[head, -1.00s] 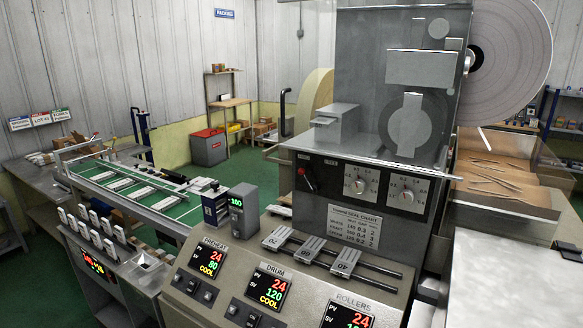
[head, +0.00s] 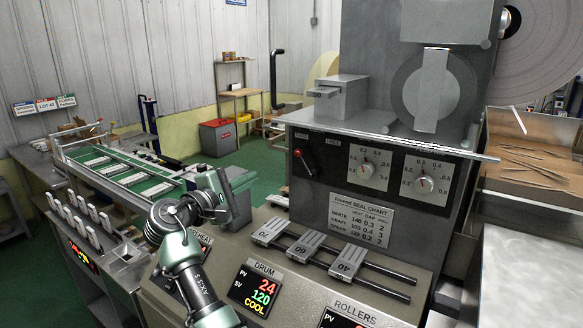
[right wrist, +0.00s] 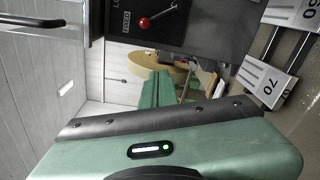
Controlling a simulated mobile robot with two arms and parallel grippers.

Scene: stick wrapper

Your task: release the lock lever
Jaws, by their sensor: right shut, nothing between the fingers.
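The lock lever (head: 303,160) has a red knob and sits on the dark upper panel of the machine, left of two dials. Its knob leans up and to the left, away from the label at its right that seems to read FREE. The lever also shows at the top of the right wrist view (right wrist: 147,21). My right gripper (head: 222,192) is shut and empty, in front of and below the lever to its left, clear of it. My left gripper is not in view.
Three numbered sliding blocks (head: 308,247) on rails lie below the panel. A metal shelf edge (head: 390,143) juts out above the lever. A grey box (head: 238,190) stands close behind my right gripper. Lit displays (head: 258,288) fill the sloped console.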

